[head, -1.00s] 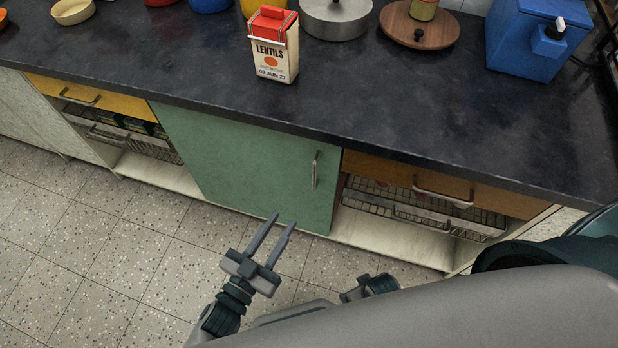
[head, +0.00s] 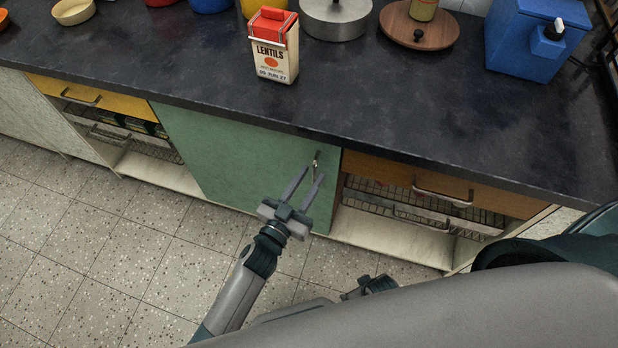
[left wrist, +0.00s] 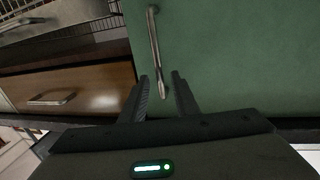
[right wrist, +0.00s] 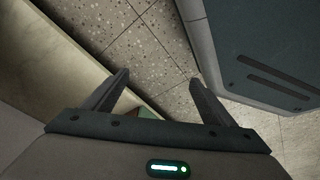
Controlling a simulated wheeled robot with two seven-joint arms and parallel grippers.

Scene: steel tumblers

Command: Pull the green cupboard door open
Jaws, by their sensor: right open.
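The green cupboard door (head: 225,155) is shut in the front of the counter. Its upright metal bar handle (head: 316,161) is near the door's right edge, partly hidden by my gripper. My left gripper (head: 313,174) is open in front of the handle. In the left wrist view the handle (left wrist: 155,45) runs down toward the gap between the open left fingers (left wrist: 160,78); I cannot tell whether they touch it. My right gripper is low, mostly hidden behind my own body in the head view; in its wrist view its fingers (right wrist: 158,78) are open and empty above the speckled floor.
A wooden-front drawer (head: 405,177) with a bar handle and a wire basket (head: 385,205) is right of the door. A yellow drawer (head: 100,101) is left of it. A lentils carton (head: 273,50) stands on the dark worktop (head: 400,95). The tiled floor (head: 110,240) before the door is clear.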

